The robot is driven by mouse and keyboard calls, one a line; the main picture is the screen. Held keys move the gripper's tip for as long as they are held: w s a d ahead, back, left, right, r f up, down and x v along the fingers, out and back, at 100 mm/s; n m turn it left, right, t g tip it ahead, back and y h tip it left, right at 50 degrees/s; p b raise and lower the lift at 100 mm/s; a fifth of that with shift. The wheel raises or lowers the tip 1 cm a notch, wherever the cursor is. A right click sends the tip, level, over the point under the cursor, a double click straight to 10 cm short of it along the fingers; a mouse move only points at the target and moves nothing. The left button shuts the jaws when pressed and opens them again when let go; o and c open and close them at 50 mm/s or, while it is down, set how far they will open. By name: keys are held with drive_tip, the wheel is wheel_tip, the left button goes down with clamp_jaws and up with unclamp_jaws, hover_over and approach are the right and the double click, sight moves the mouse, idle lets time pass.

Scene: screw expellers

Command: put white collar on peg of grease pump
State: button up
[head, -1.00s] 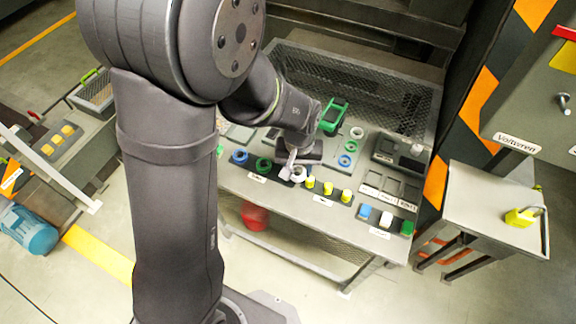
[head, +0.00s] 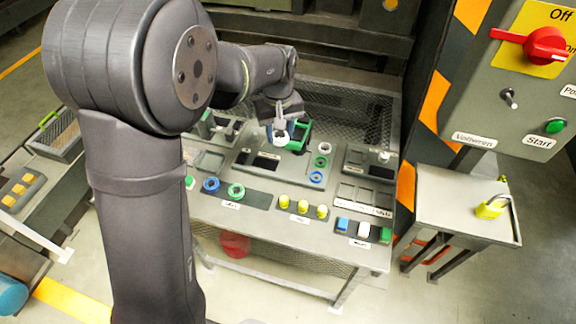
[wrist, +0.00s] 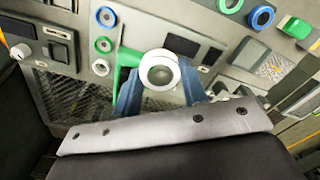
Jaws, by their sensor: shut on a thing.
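My gripper (head: 279,122) is shut on the white collar (head: 279,137), at the back of the table beside the green housing (head: 303,134). In the wrist view the white collar (wrist: 159,70) sits between the two blue-grey fingers, its round opening facing the camera. Part of the green housing (wrist: 128,58) shows just behind and left of it. I cannot tell whether the collar touches the housing. No peg shows clearly; the collar and gripper cover part of the area. The grease pump cannot be identified by a label.
A white ring (head: 325,148), green ring (head: 320,161) and blue ring (head: 316,177) lie in a column to the right. Another blue ring (head: 211,184) and green ring (head: 236,190) are at the front left, near several yellow parts (head: 303,206). A mesh tray (head: 345,101) is behind.

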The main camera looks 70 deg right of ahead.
sight(256, 134)
drive_tip(key=w+d+f+n, duration=0.1)
drive_tip(key=w+d, duration=0.2)
drive_tip(key=w, duration=0.1)
drive_tip(key=w+d+f+n, duration=0.1)
drive_tip(key=w+d+f, duration=0.1)
drive_tip(key=w+d, duration=0.2)
drive_tip(key=w+d+f+n, duration=0.1)
drive_tip(key=w+d+f, duration=0.1)
drive_tip(key=w+d, duration=0.1)
drive_tip(key=shift+w+d+f, duration=0.25)
drive_tip(key=shift+w, duration=0.25)
drive_tip(key=shift+w+f, duration=0.1)
drive_tip(key=shift+f, duration=2.35)
drive_tip(key=shift+f, duration=0.65)
drive_tip(key=shift+f, duration=0.6)
drive_tip(key=shift+f, duration=0.1)
drive_tip(key=shift+f, duration=0.3)
drive_tip(key=shift+f, duration=0.1)
